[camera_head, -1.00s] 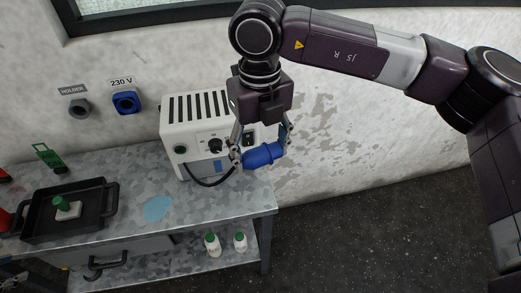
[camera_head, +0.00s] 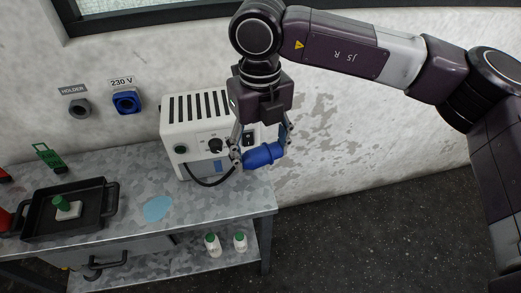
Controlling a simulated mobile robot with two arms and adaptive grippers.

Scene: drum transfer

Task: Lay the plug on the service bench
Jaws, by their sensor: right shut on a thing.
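The blue plug (camera_head: 262,156) is held between the fingers of my right gripper (camera_head: 261,150), near the right end of the service bench (camera_head: 215,213). The gripper points down and is shut on the plug, which lies roughly level. I cannot tell whether the plug touches the bench top. A black cable (camera_head: 207,183) hangs in a loop by the white device (camera_head: 195,140), on the plug's left side. My left gripper is not in view.
A black tray (camera_head: 105,208) with a green-topped item stands on the left of the bench. A pale blue spot (camera_head: 157,208) lies on the bench middle. A blue 230 V socket (camera_head: 126,102) and a holder (camera_head: 79,109) are on the wall. White bottles (camera_head: 212,244) stand on the lower shelf.

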